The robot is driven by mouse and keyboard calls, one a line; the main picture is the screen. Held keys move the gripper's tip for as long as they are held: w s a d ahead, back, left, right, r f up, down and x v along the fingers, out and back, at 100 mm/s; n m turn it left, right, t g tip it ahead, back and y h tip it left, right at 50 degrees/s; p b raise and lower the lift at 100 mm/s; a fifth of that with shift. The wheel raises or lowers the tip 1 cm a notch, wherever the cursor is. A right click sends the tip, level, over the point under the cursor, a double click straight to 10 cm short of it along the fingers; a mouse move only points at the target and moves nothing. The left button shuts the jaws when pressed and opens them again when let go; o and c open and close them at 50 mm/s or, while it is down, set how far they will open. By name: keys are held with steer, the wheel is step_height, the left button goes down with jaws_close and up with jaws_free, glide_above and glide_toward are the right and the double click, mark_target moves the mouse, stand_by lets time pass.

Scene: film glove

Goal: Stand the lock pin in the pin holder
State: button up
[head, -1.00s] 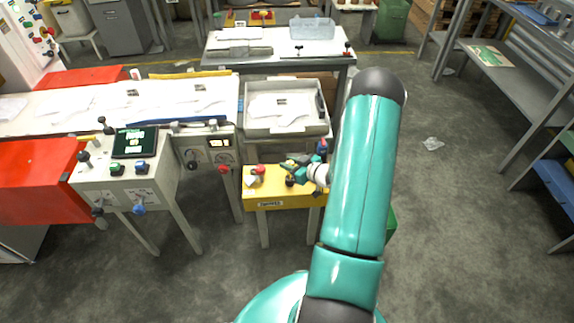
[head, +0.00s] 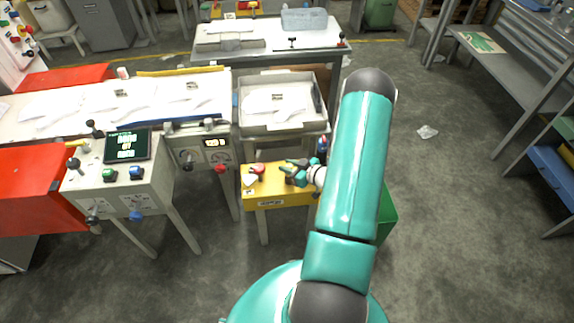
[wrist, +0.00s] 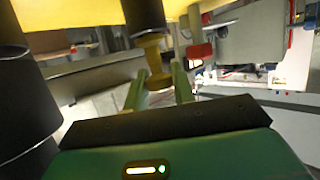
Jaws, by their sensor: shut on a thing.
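My gripper (head: 293,167) is over the yellow stand in the head view, with green fingers. In the wrist view my gripper (wrist: 160,90) is shut on a yellow piece with a wide knob, which I take for the lock pin (wrist: 155,65). The pin's other end meets a black cylinder (wrist: 144,22), likely the pin holder. I cannot tell whether the pin is inside it or just in front of it. In the head view the pin and holder are too small and covered to make out.
The yellow stand (head: 272,198) also carries a red button (head: 257,168) and a small white piece (head: 249,181). A grey tray table (head: 280,124) stands behind it. A control desk (head: 118,190) is to the left. The floor (head: 450,230) on the right is open.

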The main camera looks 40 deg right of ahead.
steer(key=shift+s, duration=0.35)
steer(key=o, duration=0.7)
steer(key=shift+w+f, duration=0.1)
steer(key=o, duration=0.3)
